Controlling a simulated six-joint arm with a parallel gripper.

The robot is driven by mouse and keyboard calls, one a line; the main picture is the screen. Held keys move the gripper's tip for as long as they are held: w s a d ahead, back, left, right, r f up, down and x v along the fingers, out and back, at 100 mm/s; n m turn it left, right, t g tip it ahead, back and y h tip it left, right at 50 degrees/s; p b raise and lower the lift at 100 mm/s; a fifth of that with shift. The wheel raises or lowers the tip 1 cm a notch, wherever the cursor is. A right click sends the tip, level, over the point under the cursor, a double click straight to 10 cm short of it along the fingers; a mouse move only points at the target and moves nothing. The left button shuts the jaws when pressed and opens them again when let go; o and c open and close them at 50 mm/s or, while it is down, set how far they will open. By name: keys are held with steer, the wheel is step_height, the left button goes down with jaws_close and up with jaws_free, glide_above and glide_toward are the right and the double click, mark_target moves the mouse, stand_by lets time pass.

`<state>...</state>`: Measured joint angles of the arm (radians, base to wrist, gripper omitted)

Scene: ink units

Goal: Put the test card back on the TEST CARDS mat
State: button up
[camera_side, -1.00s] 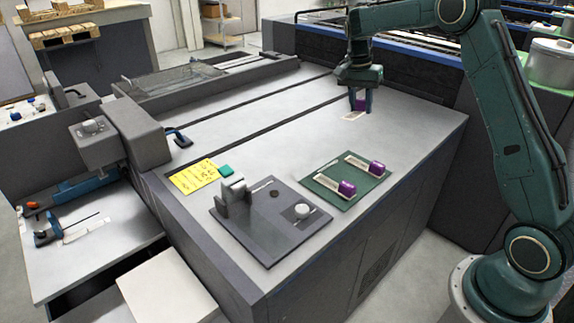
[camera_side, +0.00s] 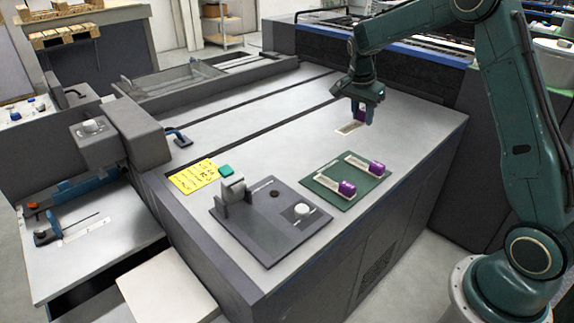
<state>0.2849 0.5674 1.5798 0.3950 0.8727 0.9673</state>
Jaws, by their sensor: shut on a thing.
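My gripper (camera_side: 362,115) is at the back right of the grey worktop, pointing down. It is shut on a test card (camera_side: 350,128), a pale strip with a purple part at its far end, partly hidden by the fingers. I cannot tell whether the strip touches the worktop or hangs just above it. A green mat (camera_side: 332,198) lies nearer the front, apart from the gripper. Two similar pale strips with purple ends (camera_side: 377,168) (camera_side: 346,188) lie on it. No lettering is legible on the mat.
A dark plate (camera_side: 265,247) with a grey block (camera_side: 233,188) and a round white knob (camera_side: 302,209) stands left of the mat. The worktop between gripper and mat is clear.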

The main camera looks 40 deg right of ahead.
mark_target(354, 172)
step_height(354, 172, down, 17)
steer(key=shift+f, duration=0.2)
stand_by(0.7)
steer(key=shift+f, duration=0.25)
steer(key=o, duration=1.1)
steer(key=shift+c, duration=0.2)
steer(key=v, duration=1.2)
steer(key=shift+r, duration=0.25)
